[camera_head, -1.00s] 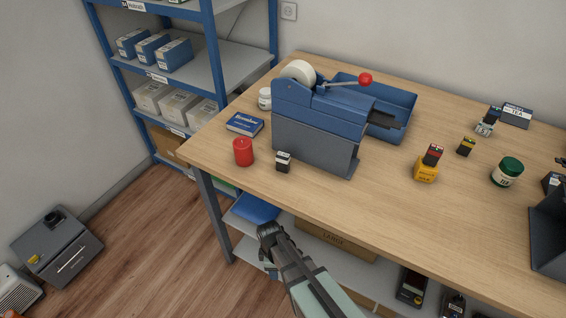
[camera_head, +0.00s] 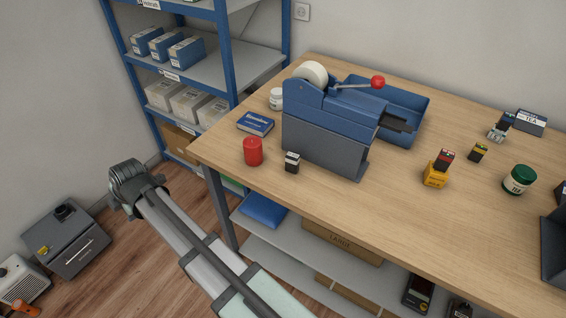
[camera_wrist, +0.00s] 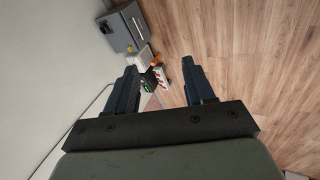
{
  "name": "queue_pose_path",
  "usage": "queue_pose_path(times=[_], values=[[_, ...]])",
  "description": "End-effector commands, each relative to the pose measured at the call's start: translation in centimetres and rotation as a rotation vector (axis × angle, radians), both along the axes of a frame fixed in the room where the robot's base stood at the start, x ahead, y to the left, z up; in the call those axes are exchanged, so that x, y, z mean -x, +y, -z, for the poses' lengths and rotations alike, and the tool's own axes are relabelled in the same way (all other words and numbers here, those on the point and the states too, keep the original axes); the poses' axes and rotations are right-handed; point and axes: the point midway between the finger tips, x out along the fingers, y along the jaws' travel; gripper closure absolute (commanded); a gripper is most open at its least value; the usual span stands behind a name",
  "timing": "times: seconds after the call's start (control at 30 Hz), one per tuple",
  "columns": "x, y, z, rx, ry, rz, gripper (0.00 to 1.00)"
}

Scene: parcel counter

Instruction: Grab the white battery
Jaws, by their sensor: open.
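My arm's end is off the table, left of and apart from the block, over the floor. In the wrist view my gripper (camera_wrist: 160,68) is open and empty, its two fingers apart, facing the floor. The block is not in the wrist view.
The blue tape machine (camera_head: 325,125) stands behind the block. A blue box (camera_head: 255,123) and white jar (camera_head: 277,99) are to the left. A blue-framed shelf (camera_head: 228,60) stands beyond the table's left end.

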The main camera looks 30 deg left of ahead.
Motion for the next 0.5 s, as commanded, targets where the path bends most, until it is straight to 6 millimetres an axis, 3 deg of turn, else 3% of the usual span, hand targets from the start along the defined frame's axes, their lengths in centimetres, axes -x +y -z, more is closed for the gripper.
queue_pose_path(times=[0.03,0.23,0.5], values=[[1.0,0.9,-2.3,-0.017,-0.003,-0.022,0.47],[3.8,2.4,-10.3,-0.055,-0.008,-0.075,0.47],[4.3,1.6,-19.9,-0.062,0.003,-0.067,0.47]])
